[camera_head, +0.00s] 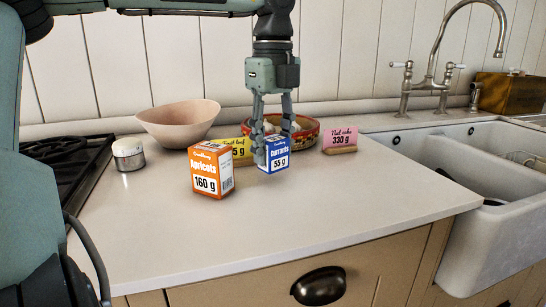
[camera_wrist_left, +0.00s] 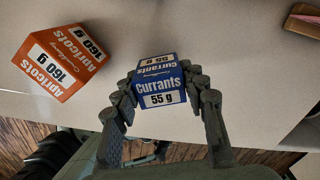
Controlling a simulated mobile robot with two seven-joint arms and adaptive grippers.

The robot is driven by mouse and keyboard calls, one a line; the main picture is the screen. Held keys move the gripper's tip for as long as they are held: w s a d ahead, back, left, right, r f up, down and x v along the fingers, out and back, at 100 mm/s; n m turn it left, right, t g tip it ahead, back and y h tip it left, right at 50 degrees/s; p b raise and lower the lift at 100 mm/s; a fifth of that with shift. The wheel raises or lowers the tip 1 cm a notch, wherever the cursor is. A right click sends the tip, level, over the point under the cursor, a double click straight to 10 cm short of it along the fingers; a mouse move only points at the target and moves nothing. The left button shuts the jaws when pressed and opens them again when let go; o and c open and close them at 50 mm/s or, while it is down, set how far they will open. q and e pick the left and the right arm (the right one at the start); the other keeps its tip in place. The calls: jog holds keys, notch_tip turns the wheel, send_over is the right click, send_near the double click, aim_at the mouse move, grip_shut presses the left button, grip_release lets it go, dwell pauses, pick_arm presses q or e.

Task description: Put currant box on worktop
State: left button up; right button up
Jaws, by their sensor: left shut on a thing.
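The blue currant box (camera_head: 277,157) reads "Currants 55 g" and is at the worktop (camera_head: 330,210), right of the orange apricot box. My left gripper (camera_head: 271,150) comes down from above and is shut on the currant box. In the left wrist view the box (camera_wrist_left: 160,82) sits between the two fingers of the gripper (camera_wrist_left: 160,100). The box looks upright in the head view. I cannot tell whether its base touches the worktop. My right gripper does not show.
The apricot box (camera_head: 209,170) stands close on the left. Behind are a yellow card (camera_head: 240,147), a red patterned bowl (camera_head: 304,134) and a pink card (camera_head: 340,138).

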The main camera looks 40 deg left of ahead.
pick_arm(q)
notch_tip(320, 180, down, 3)
jog(key=shift+r, duration=0.2)
jog(key=shift+f, duration=0.1)
jog(key=o, duration=1.1)
jog(key=shift+c, duration=0.2)
jog(key=shift+o, duration=0.5)
